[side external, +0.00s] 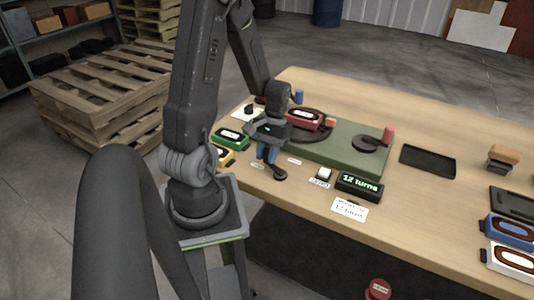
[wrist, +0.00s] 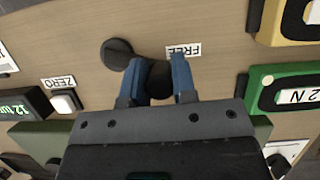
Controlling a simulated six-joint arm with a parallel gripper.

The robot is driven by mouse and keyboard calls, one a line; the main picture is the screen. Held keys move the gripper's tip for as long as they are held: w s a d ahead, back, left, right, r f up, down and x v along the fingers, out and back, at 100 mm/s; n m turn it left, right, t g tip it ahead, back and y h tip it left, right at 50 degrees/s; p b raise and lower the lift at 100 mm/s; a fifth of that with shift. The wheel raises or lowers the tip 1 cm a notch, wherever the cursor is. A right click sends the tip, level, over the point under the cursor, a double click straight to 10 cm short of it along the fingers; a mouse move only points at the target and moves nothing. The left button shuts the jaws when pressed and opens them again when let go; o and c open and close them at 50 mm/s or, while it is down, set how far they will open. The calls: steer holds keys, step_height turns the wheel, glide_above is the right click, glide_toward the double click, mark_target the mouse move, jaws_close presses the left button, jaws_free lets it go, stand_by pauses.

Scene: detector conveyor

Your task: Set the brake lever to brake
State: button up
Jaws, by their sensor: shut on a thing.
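The brake lever (side external: 280,174) is black, with a round end on the tabletop and an arm running from it toward my gripper. In the wrist view its round end (wrist: 117,53) lies just beyond my left finger. My gripper (side external: 266,155) points down at the table and is shut on the lever's dark knob (wrist: 159,82), between its blue fingers (wrist: 158,88). A label reading FREE (wrist: 183,50) lies close to the knob and fingers. A second small label (side external: 294,160) lies right of the lever; its text is too small to read.
A green winding base (side external: 360,150) with a red unit on its turntable and a red-knobbed crank stands behind. A display (side external: 360,186) reading 12 turns and a white ZERO button (side external: 324,174) sit to the right. Green (side external: 231,138) and yellow units stand at left.

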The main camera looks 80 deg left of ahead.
steer(key=shift+w, duration=0.15)
steer(key=m, duration=0.2)
steer(key=w+m+y, duration=0.1)
steer(key=w+m+g+y, duration=0.1)
steer(key=m, duration=0.1)
steer(key=shift+w+a+m, duration=0.25)
steer(key=shift+a+m, duration=0.05)
steer(key=w+m+y, duration=0.1)
steer(key=m, duration=0.1)
steer(key=shift+w+d+m, duration=0.1)
steer(key=shift+m, duration=0.2)
steer(key=shift+w+d+m+y, duration=0.15)
steer(key=shift+w+m+y, duration=0.25)
steer(key=shift+m, duration=0.55)
steer(key=shift+w+d+m+y, duration=0.15)
steer(key=shift+w+m+y, duration=0.2)
steer(key=shift+m, duration=0.6)
steer(key=o, duration=0.9)
steer(key=v, duration=1.4)
steer(key=shift+w+f, duration=0.1)
